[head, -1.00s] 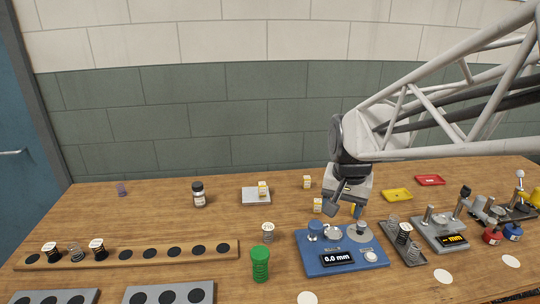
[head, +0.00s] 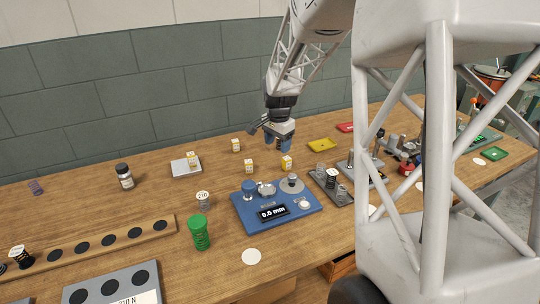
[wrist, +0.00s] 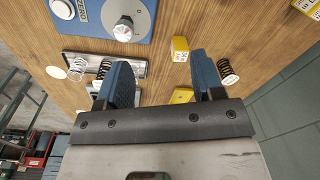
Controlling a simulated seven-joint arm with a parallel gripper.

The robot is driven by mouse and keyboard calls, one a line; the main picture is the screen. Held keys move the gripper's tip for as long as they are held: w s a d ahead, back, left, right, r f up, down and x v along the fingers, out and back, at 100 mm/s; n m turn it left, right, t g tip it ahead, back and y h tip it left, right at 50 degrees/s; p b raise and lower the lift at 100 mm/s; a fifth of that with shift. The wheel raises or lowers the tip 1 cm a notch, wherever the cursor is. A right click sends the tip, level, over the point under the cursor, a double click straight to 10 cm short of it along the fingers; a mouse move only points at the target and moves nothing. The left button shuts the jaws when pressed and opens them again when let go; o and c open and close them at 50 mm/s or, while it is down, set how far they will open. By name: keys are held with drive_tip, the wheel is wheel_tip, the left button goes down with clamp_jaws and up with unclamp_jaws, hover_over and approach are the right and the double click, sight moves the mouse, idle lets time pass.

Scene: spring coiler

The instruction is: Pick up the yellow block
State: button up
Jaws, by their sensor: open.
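Several small yellow blocks with white labels stand on the bench. In the head view, one yellow block (head: 286,162) stands just below and slightly right of my gripper (head: 278,146); others are a middle block (head: 249,166), a back block (head: 236,145) and a block on the grey plate (head: 193,160). I cannot tell which one the task means. In the wrist view, a yellow block (wrist: 180,48) shows beyond the gap between the blue fingers of my gripper (wrist: 163,78), nearer the right finger. The gripper is open and empty, above the bench.
A blue gauge (head: 275,208) reading 0.0 mm stands in front of the blocks. A grey tray with springs (head: 330,186) is to its right. A green spring (head: 200,233) stands at left.

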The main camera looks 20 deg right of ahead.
sight(285, 159)
drive_tip(key=w+d+f+m, duration=0.1)
drive_tip(key=w+d+f, duration=0.1)
drive_tip(key=w+d+f+m, duration=0.1)
drive_tip(key=w+d+f, duration=0.1)
drive_tip(key=f, duration=0.1)
drive_tip(key=w+d+f+m, duration=0.1)
drive_tip(key=w+d+f, duration=0.1)
drive_tip(key=shift+d+f, duration=0.1)
drive_tip(key=shift+f, duration=0.05)
drive_tip(key=shift+f, duration=1.25)
drive_tip(key=shift+f, duration=2.65)
drive_tip(key=c, duration=1)
